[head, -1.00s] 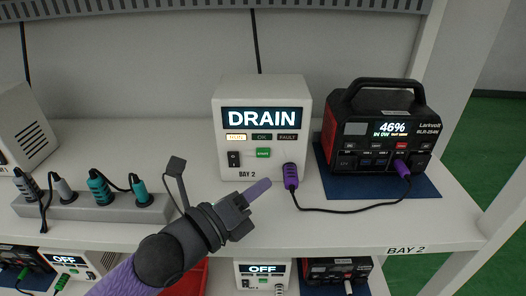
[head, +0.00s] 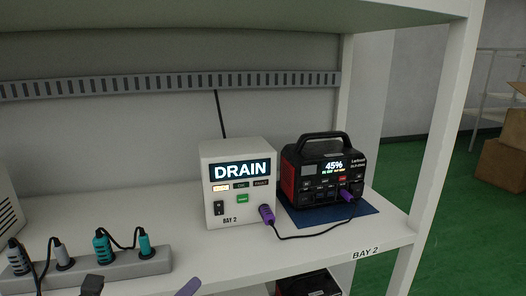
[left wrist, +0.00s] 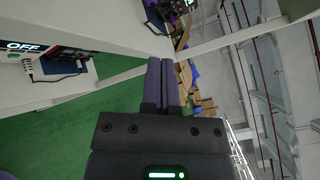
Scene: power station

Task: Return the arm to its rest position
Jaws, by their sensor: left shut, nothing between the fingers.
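My left gripper (head: 188,287) shows only as a purple fingertip at the bottom edge of the head view, in front of the shelf. In the left wrist view its two purple fingers (left wrist: 163,86) are shut together with nothing between them. The rest of the arm is mostly below the head view. My right gripper is in neither view.
The white BAY 2 box (head: 239,185) reads DRAIN and stands on the shelf (head: 310,250). A purple plug and black cable link it to the black and red power station (head: 325,172) on a blue mat (head: 345,212). A grey power strip (head: 120,266) lies left.

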